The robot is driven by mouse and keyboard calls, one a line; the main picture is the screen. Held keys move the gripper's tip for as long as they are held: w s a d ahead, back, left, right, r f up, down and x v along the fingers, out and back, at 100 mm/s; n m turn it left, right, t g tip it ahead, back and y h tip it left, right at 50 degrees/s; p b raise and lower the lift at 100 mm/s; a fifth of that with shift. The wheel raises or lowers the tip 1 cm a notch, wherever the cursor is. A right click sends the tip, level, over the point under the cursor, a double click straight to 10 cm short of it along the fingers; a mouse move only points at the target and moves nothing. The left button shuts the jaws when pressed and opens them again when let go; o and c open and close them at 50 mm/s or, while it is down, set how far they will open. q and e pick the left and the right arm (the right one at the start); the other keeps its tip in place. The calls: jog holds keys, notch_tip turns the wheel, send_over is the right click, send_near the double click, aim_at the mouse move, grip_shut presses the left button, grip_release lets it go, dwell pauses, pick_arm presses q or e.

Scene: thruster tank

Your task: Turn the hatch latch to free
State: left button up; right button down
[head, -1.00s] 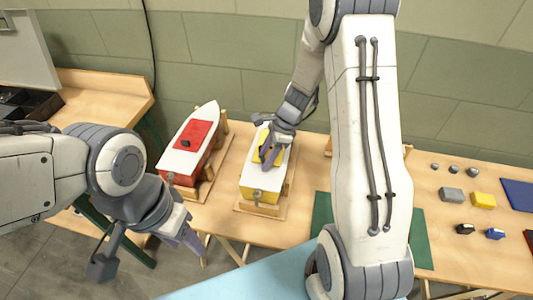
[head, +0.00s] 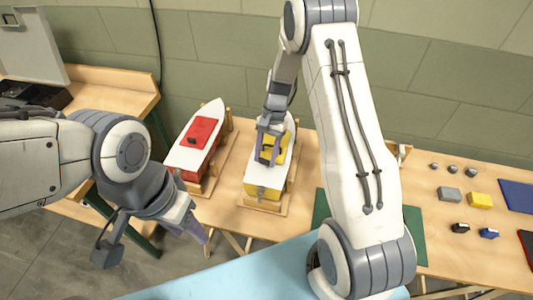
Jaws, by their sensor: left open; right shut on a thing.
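A yellow and white model boat (head: 266,180) sits in a wooden cradle on the bench. A yellow hatch (head: 281,148) is on its deck. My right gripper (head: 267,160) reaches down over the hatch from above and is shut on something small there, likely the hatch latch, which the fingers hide. A red and white boat (head: 183,159) stands in its own cradle to the left, with a red hatch (head: 198,133) and a dark latch on it. My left gripper (head: 196,230) is open and empty, in front of the bench and below the red boat.
Small blocks, including a grey one (head: 449,194) and a yellow one (head: 480,200), lie on the right of the bench. A green mat (head: 413,232) is partly behind my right arm. An open dark case (head: 35,97) stands at the far left.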

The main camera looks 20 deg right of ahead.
jog(key=shift+a+n+h, duration=0.1)
jog(key=shift+n+h, duration=0.3)
jog(key=shift+n, duration=0.7)
jog(key=c, duration=0.6)
grip_release()
jog(key=b+v, duration=0.2)
jog(key=v, duration=0.8)
jog(key=shift+w+r, duration=0.2)
jog(key=shift+w, duration=0.1)
jog(key=shift+a, duration=0.1)
